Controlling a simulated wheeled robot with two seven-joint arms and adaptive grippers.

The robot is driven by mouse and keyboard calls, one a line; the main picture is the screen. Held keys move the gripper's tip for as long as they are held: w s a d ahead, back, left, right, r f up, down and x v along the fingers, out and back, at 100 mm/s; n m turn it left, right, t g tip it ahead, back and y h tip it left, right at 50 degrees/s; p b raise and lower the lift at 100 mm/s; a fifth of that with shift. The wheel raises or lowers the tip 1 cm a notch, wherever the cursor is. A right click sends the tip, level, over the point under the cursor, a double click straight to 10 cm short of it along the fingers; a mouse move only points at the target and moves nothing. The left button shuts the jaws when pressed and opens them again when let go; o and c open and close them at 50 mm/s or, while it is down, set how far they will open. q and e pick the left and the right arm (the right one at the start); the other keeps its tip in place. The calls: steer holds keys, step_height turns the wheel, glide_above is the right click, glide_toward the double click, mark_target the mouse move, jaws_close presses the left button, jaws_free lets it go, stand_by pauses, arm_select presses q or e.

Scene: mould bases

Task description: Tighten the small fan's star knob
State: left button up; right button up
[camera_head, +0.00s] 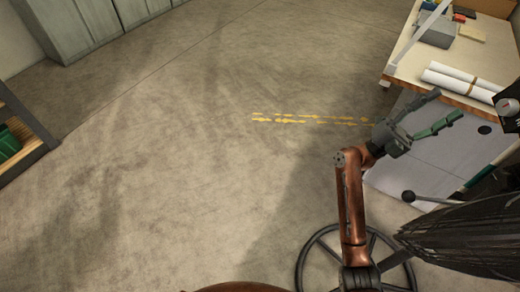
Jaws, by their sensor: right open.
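A fan with a dark wire cage (470,240) is at the lower right, cut off by the frame edge. A round ring base (303,265) lies on the floor beneath my right arm, partly hidden by it. A dark ball on a thin rod (408,196) sticks out left of the cage. I cannot tell any star knob for certain. My right gripper (448,104) is open and empty, its fingers pointing up and right, above and apart from the cage, in front of the workbench. My left gripper is out of view.
A workbench (400,70) at the upper right carries white rolls (455,82) and a grey box (438,32). A dark device (508,106) is at the right edge. A shelf (28,125) stands left, grey cabinets (80,25) behind. The middle floor is clear, with yellow markings (310,119).

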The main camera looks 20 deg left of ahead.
steer(key=s+d+r+m+g+y+b, duration=0.1)
steer(key=s+d+m+g+y+b, duration=0.1)
steer(key=s+m+g+y, duration=0.3)
steer(key=s+d+r+m+g+y+b, duration=0.1)
steer(key=s+r+m+g+b, duration=0.1)
steer(key=s+m+g, duration=0.35)
steer(key=t+y+b, duration=0.4)
steer(key=y+b, duration=0.1)
steer(key=y, duration=0.3)
glide_toward(497, 179)
steer(key=shift+m, duration=0.35)
steer(key=b+x, duration=0.2)
steer(key=x, duration=0.5)
steer(key=shift+d+f+b, duration=0.15)
steer(key=shift+d+b, duration=0.1)
steer(key=shift+b, duration=0.05)
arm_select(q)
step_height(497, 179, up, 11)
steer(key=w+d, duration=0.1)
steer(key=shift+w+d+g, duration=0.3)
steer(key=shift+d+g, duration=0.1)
arm_select(e)
steer(key=shift+d, duration=0.5)
steer(key=shift+c, duration=0.2)
steer(key=c, duration=1.1)
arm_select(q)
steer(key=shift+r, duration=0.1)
